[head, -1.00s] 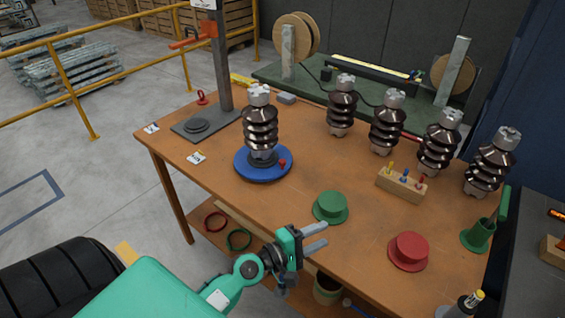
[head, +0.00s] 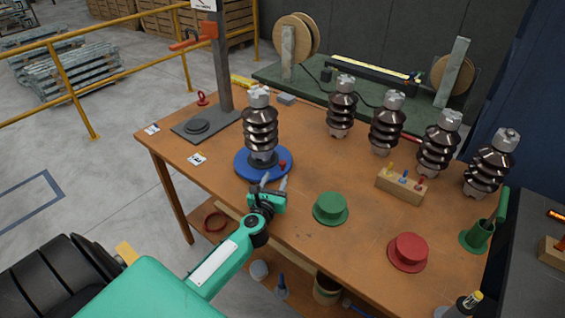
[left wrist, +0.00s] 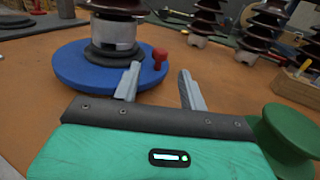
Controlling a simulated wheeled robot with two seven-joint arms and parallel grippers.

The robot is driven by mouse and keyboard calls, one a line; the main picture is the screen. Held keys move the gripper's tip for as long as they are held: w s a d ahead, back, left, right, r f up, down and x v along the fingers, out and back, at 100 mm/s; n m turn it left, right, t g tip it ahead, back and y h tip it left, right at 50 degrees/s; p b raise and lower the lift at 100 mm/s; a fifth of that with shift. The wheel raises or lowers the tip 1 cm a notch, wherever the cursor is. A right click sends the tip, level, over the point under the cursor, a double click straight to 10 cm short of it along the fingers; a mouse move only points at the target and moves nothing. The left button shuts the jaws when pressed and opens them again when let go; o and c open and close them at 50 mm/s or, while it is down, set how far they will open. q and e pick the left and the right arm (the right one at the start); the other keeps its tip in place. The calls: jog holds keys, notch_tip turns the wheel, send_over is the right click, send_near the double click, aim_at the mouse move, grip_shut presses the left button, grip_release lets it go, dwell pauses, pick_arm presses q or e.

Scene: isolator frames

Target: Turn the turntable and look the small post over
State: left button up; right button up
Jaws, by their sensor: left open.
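The blue turntable (head: 245,166) sits on the wooden table with a dark brown ribbed post (head: 260,130) upright on it. The post has a grey metal cap and foot. A red knob (head: 282,164) stands at the turntable's front right rim. My left gripper (head: 275,186) is open at that rim, just in front of the knob. In the left wrist view the knob (left wrist: 160,57) shows beyond and between the two fingertips (left wrist: 160,72). The left finger overlaps the turntable's edge (left wrist: 85,75). I cannot tell whether a finger touches it. My right gripper is not in view.
Several similar posts (head: 387,125) stand along the table's back right. A green flanged spool (head: 331,208) and a red one (head: 408,252) lie right of my gripper. A wooden block with coloured pegs (head: 402,185) and a grey press stand (head: 224,60) are nearby.

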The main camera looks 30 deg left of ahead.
aim_at(282, 165)
pick_arm(q)
jog(key=x, duration=0.9)
grip_shut()
